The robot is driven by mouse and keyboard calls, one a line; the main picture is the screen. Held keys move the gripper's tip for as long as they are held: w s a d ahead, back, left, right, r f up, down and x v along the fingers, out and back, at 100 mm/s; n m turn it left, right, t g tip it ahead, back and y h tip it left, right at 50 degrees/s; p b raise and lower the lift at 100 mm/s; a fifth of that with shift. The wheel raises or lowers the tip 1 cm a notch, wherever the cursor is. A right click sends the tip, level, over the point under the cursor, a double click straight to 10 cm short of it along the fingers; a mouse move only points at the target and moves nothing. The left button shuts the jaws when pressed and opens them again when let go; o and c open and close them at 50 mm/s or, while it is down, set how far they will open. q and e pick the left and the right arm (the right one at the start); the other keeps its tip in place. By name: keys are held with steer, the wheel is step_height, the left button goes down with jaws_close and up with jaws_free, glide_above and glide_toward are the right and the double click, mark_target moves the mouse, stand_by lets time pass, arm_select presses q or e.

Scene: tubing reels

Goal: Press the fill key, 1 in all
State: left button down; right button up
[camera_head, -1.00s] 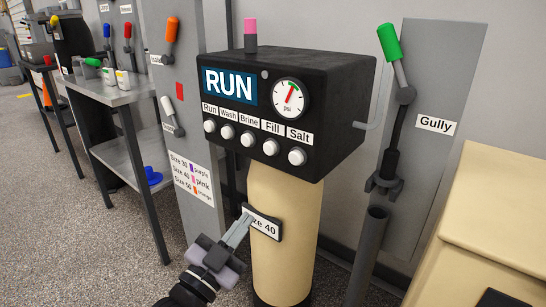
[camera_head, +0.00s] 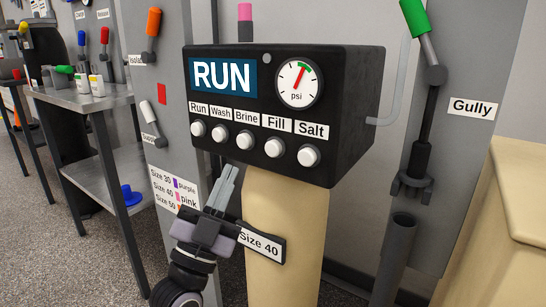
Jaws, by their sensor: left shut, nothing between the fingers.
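The fill key (camera_head: 275,148) is a round white button under the "Fill" label on the black control box (camera_head: 350,120). It is the fourth in a row of several white keys. The box's screen (camera_head: 222,77) reads RUN, with a psi gauge (camera_head: 299,83) to its right. My left gripper (camera_head: 229,169) is shut and empty. My right gripper is not in view.
The box sits on a beige tank (camera_head: 285,240) with a "Size 40" plate (camera_head: 261,243). At right, a green-handled lever (camera_head: 415,20) stands above a grey pipe (camera_head: 396,255) near a "Gully" sign. A metal shelf table (camera_head: 85,100) with bottles stands at left.

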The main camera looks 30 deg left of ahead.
mark_target(273, 149)
arm_select(q)
steer(key=shift+a+r, duration=0.1)
steer(key=shift+a, duration=0.05)
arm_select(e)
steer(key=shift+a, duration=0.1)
arm_select(q)
steer(key=w+b, duration=0.1)
steer(key=w, duration=0.7)
steer(key=shift+w+d, duration=0.4)
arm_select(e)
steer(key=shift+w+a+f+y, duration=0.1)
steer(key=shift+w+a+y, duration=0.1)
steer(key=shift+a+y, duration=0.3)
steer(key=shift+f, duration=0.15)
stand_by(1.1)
arm_select(q)
steer(key=shift+w, duration=0.4)
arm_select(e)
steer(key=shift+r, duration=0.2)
